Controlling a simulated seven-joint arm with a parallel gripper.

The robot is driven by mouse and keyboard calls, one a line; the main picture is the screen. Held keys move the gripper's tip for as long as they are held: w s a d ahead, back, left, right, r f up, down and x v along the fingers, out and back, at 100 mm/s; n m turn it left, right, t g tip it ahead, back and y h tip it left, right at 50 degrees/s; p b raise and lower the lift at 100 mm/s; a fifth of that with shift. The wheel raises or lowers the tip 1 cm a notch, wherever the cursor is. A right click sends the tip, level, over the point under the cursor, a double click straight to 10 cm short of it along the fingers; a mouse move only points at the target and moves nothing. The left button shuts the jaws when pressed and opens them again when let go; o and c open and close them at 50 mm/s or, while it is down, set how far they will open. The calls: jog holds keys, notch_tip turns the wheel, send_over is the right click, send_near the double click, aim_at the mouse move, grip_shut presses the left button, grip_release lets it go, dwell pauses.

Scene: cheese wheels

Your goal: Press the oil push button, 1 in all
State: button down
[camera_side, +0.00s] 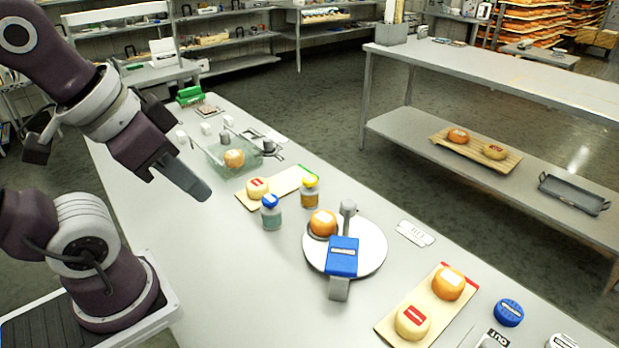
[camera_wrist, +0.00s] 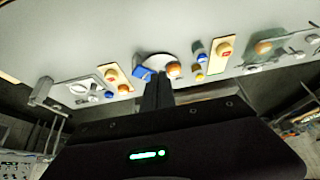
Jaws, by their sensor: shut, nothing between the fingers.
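No label that I can read says oil. One bottle with amber contents and a yellow push-top (camera_side: 310,190) stands upright near the middle of the bench; its yellow top also shows in the wrist view (camera_wrist: 198,76). Left of it stands a bottle with pale blue-green contents and a blue top (camera_side: 270,212). A round blue piece with a label (camera_side: 508,312) lies at the bench's right end. My gripper (camera_side: 203,192) is shut and empty, above the bench to the left of both bottles and touching nothing. Its closed fingers show in the wrist view (camera_wrist: 158,84).
A white round plate (camera_side: 372,250) carries an orange cheese and a blue-headed device. Boards with cheeses lie behind the bottles (camera_side: 293,182) and at the right (camera_side: 392,328). A glass basin (camera_side: 215,155) stands farther back. The bench's near left part is clear.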

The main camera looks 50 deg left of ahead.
jog(key=m+t, duration=0.4)
jog(key=m, duration=0.4)
send_over(306, 180)
notch_tip(306, 180, down, 9)
jog(key=shift+d+f+y, duration=0.1)
jog(key=shift+f+y, duration=0.1)
jog(key=shift+y, duration=0.3)
jog(key=shift+f, duration=0.1)
jog(key=shift+f, duration=4.3)
jog(key=shift+f, duration=0.1)
